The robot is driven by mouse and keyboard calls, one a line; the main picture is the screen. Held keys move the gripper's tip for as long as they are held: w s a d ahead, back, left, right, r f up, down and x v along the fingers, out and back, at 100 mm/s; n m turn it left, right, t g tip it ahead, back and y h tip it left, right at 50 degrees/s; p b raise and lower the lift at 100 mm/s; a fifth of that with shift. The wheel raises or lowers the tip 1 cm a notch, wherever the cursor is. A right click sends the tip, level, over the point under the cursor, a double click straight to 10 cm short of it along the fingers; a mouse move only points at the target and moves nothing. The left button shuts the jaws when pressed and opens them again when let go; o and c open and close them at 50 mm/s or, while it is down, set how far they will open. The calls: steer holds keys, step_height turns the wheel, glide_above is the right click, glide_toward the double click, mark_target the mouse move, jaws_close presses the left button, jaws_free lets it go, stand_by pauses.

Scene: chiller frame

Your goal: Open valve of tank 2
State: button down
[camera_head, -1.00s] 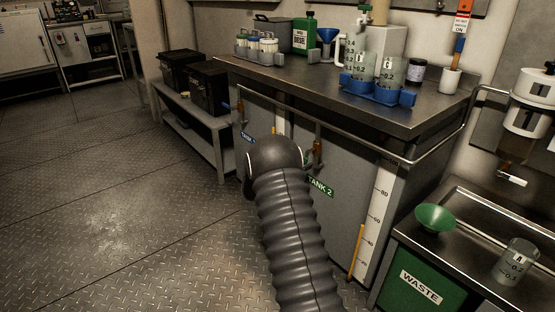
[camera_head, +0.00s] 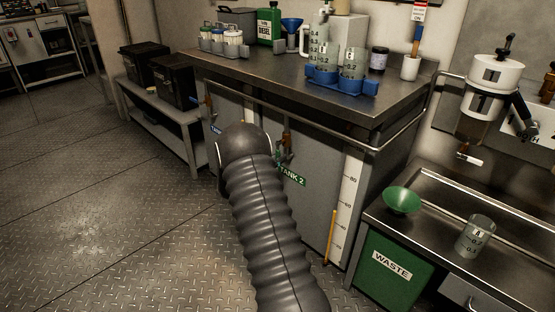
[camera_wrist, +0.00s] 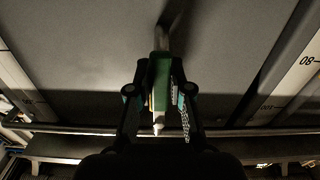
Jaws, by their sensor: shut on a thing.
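The tank 2 valve (camera_head: 287,139) is a small brownish fitting on the front of the grey cabinet, just above the green TANK 2 label (camera_head: 291,178). My gripper (camera_head: 279,156) is at the valve, mostly hidden behind my dark ribbed arm in the head view. In the wrist view my gripper (camera_wrist: 160,92) has its two fingers on either side of a narrow green piece (camera_wrist: 161,72), which appears to be part of the valve. The fingers are shut on it. The exact contact and how far the valve is turned are hard to see in the dim light.
A metal counter (camera_head: 300,85) with blue-racked beakers overhangs the cabinet, with a rail (camera_head: 330,135) below its edge. A gauge strip (camera_head: 347,195) stands right of the label. The green waste bin (camera_head: 393,270) is at lower right. The floor (camera_head: 110,220) at left is clear.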

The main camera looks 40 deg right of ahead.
steer(key=shift+s+d+f, duration=0.1)
steer(key=shift+s+d, duration=0.1)
steer(key=shift+s, duration=0.1)
steer(key=c, duration=1.1)
jaws_free()
steer(key=shift+s+d, duration=0.1)
steer(key=shift+o, duration=0.2)
steer(key=s+a, duration=0.2)
steer(key=a, duration=1)
